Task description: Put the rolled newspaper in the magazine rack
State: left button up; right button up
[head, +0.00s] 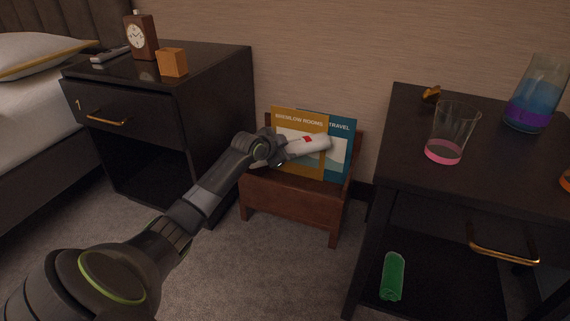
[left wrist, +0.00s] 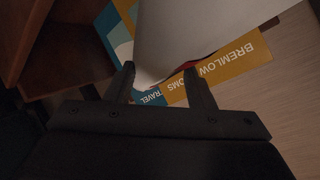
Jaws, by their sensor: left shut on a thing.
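The rolled newspaper (head: 310,146) is a white roll with a red mark. My left gripper (head: 281,153) is shut on it and holds it roughly level above the magazine rack, in front of the magazines. The left wrist view shows the white roll (left wrist: 180,35) between the two fingers (left wrist: 161,85). The magazine rack (head: 290,205) is a brown wooden box on short legs, standing on the carpet. It holds a yellow "Bremlow Rooms" magazine (head: 290,115) and a teal "Travel" magazine (head: 342,128). The gripper and roll hide part of both. My right gripper is not in view.
A dark nightstand (head: 215,75) with a clock (head: 141,36) and a wooden cube (head: 172,62) stands left of the rack. A dark cabinet (head: 400,145) with a glass (head: 452,130) and a vase (head: 535,95) stands right. A green cylinder (head: 392,276) is on its lower shelf.

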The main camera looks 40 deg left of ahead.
pick_arm(q)
notch_tip(320, 180, down, 4)
jog(key=b, duration=0.2)
jog(key=shift+b, duration=0.4)
jog(key=shift+r, duration=0.1)
jog(key=shift+f, duration=0.6)
jog(key=o, duration=1.1)
